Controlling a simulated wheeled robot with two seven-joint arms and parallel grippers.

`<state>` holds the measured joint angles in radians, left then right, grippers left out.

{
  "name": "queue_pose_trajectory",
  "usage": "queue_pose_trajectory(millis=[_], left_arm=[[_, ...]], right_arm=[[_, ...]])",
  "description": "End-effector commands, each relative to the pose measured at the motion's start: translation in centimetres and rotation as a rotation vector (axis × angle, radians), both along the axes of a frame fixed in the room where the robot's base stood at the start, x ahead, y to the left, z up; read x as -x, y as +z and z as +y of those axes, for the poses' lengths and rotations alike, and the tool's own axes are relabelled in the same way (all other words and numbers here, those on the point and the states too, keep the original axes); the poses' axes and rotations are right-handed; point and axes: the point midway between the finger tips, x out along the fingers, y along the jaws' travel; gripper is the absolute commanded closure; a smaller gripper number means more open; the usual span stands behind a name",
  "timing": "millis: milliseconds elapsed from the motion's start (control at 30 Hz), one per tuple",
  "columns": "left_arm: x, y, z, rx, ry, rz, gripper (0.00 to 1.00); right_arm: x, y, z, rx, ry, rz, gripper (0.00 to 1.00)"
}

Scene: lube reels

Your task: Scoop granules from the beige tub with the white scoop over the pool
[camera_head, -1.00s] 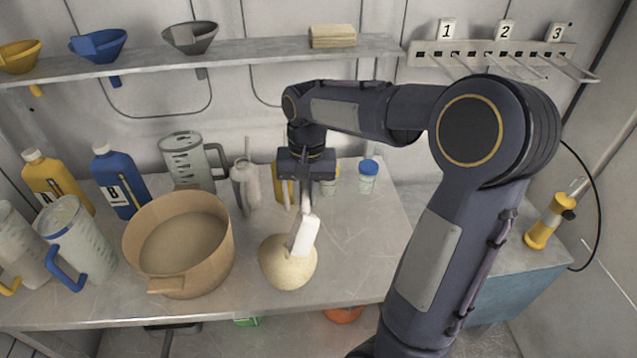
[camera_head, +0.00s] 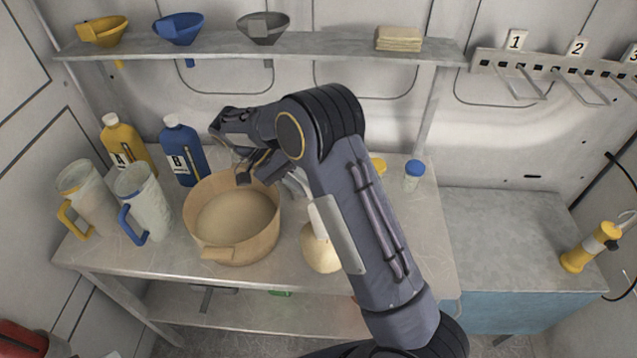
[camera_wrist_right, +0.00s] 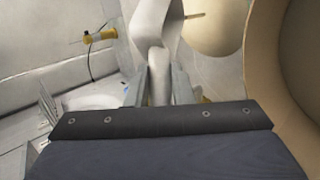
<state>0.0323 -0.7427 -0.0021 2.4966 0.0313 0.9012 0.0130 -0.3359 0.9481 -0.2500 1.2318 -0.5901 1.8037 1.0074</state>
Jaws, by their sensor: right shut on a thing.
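The beige tub (camera_head: 232,255) stands on the bench with pale granules (camera_head: 237,212) inside. My right gripper (camera_head: 246,177) is at the tub's back rim, partly behind my arm. In the right wrist view my right gripper (camera_wrist_right: 160,88) is shut on a white thing that looks like the scoop (camera_wrist_right: 151,30), with the tub wall (camera_wrist_right: 257,70) close on the right. I cannot tell whether the heap covers the pool. My left gripper is not in view.
Yellow (camera_head: 126,145) and blue (camera_head: 184,155) bottles stand behind the tub's left. Two clear jugs (camera_head: 88,197) (camera_head: 145,200) stand left. A shelf (camera_head: 330,45) with funnels runs above. The bench's right part (camera_head: 500,225) has free room near a yellow lamp (camera_head: 585,252).

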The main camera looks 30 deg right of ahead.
Motion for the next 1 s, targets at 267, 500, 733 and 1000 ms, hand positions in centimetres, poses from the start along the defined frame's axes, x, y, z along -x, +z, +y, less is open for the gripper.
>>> queue_pose_trajectory(millis=[267, 500, 733, 1000], left_arm=[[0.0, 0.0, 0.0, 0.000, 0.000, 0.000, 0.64], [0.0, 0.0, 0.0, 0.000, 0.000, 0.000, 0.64], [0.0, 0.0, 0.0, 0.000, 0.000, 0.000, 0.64], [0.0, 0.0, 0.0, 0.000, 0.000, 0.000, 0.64]], right_arm=[[-1.3, -1.0, 1.6, 0.157, 0.000, 0.125, 1.00], [-1.5, -1.1, 1.9, 0.190, 0.000, 0.153, 1.00], [-1.5, -1.1, 1.9, 0.188, -0.001, 0.152, 1.00], [-1.5, -1.1, 1.9, 0.187, -0.001, 0.151, 1.00]])
